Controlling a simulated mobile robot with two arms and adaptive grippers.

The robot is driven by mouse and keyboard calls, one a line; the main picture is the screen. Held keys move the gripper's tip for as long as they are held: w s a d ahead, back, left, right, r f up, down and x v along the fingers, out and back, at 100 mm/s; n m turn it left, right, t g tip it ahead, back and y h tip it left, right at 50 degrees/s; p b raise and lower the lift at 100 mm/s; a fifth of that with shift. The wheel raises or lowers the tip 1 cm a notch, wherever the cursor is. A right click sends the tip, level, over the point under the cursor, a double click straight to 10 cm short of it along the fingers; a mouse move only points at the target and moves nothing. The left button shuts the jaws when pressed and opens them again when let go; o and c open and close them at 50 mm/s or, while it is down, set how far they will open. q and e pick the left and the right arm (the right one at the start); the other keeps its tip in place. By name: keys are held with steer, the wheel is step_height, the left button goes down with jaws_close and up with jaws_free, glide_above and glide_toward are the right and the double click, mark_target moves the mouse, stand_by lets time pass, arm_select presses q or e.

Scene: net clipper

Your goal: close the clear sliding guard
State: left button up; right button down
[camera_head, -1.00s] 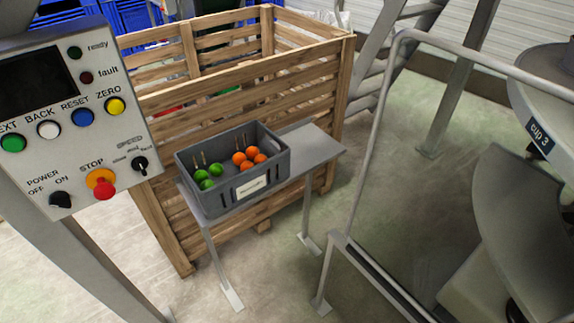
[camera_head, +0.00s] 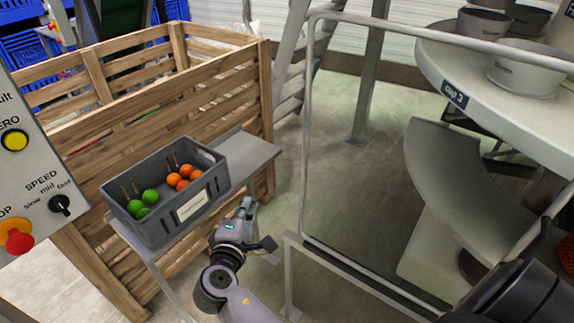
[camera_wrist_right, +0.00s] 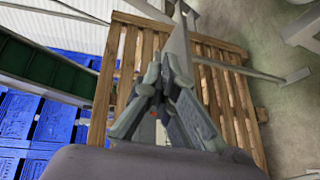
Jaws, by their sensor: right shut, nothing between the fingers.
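The clear guard shows in the head view as a see-through panel in a grey tube frame (camera_head: 306,140), in front of the round machine with cups at the right. Its lower edge is at a grey rail (camera_head: 345,268). How far it is slid is hard to tell. My right gripper (camera_head: 247,205) is left of the guard's upright tube, apart from it in the picture, near the small table. In the right wrist view its fingers (camera_wrist_right: 165,75) are together with nothing between them. My left gripper is not in view.
A grey crate (camera_head: 150,228) of green and orange balls stands on a narrow metal table (camera_head: 250,155) beside a wooden slatted bin (camera_head: 195,88). A control panel (camera_head: 22,175) is at the left edge. Open floor (camera_head: 345,185) shows behind the guard frame.

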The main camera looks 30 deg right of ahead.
step_height(320, 180, up, 9)
steer(key=s+d+m+h, duration=0.2)
steer(key=s+d+h, duration=0.1)
steer(key=w+d+p, duration=0.3)
steer(key=d+p, duration=0.1)
steer(key=d, duration=0.4)
steer(key=shift+d+g, duration=0.25)
steer(key=shift+g, duration=0.05)
steer(key=shift+d, duration=0.1)
